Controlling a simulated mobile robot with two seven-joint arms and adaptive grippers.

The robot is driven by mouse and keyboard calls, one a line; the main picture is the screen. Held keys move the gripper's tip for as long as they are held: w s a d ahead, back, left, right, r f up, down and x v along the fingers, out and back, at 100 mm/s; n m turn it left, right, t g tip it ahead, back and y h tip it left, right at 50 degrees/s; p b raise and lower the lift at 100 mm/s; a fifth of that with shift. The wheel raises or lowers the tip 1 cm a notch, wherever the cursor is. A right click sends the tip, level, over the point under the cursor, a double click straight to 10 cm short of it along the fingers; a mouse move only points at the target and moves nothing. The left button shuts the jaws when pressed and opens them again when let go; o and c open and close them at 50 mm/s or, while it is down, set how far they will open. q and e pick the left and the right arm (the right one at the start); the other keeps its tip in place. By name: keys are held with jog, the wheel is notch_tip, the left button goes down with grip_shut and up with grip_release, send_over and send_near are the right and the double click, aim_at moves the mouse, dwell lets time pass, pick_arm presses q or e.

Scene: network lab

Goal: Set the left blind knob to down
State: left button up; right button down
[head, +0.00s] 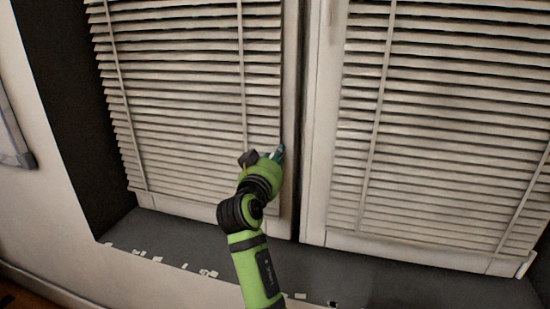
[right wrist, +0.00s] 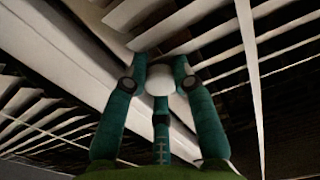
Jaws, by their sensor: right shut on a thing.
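The left blind (head: 185,75) hangs in the left window with its slats tilted. My right gripper (head: 276,153) is at the blind's lower right edge, beside the window's middle frame. In the right wrist view, its teal fingers (right wrist: 160,68) are closed around a round white knob (right wrist: 159,82), which sits between them. In the head view the knob is hidden by the gripper. My left gripper is not in view.
The right blind (head: 440,130) hangs beyond the white middle frame (head: 313,120). A dark window sill (head: 180,237) with small white flakes runs below. A pale wall (head: 60,210) stands at the left.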

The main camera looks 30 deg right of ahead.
aim_at(279, 116)
jog(key=c, duration=1)
grip_release()
jog(key=shift+f, duration=0.45)
jog(key=shift+r, duration=0.2)
notch_tip(279, 116, up, 10)
jog(key=shift+f, duration=0.1)
